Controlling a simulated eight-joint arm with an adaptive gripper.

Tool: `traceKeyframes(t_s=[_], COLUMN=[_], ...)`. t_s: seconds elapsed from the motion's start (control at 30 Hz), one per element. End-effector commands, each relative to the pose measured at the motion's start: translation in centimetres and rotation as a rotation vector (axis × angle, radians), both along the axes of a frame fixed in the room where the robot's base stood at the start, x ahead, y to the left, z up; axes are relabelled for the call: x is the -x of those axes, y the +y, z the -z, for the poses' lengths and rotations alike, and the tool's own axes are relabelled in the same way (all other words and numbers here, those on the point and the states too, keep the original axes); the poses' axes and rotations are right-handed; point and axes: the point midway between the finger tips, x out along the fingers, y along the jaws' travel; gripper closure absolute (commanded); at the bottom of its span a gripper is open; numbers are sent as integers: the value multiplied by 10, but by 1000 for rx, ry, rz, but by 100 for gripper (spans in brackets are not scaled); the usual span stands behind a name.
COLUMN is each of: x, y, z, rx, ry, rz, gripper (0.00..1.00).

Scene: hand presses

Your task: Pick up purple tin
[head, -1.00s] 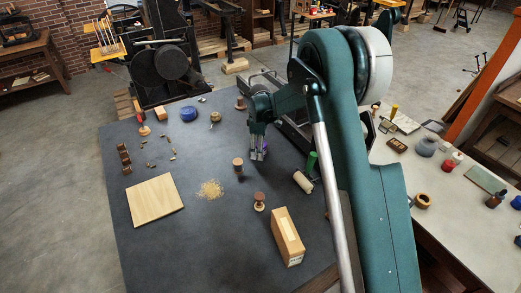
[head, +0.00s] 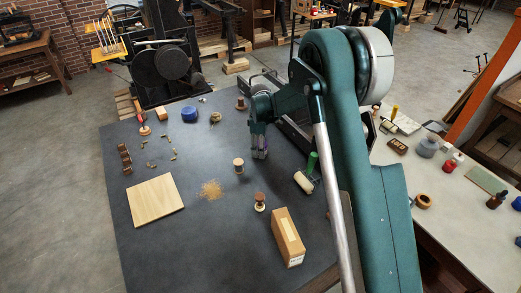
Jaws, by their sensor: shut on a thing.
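My gripper (head: 259,152) points down over the back right part of the dark table (head: 165,245). It is shut on the purple tin (head: 262,142), of which only a small purple patch shows between the fingers. The fingers and my arm hide the rest of the tin. I cannot tell whether the tin touches the table or hangs just above it.
A wooden stamp (head: 238,166) stands close to the left of my gripper. A roller with a green handle (head: 305,179) lies to the right. A cardboard box (head: 287,237), another stamp (head: 259,202) and a wooden board (head: 155,199) are nearer. A blue tin (head: 189,114) stands at the back left.

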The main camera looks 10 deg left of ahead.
Motion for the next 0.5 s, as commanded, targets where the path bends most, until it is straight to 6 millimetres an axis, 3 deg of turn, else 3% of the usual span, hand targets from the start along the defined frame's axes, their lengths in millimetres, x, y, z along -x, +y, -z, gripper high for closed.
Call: traceKeyframes(t_s=[0.27, 0.5], x=[0, 0], y=[0, 0], z=[-20, -54], rx=[0, 0], ry=[0, 0], rz=[0, 0], gripper=[80, 80])
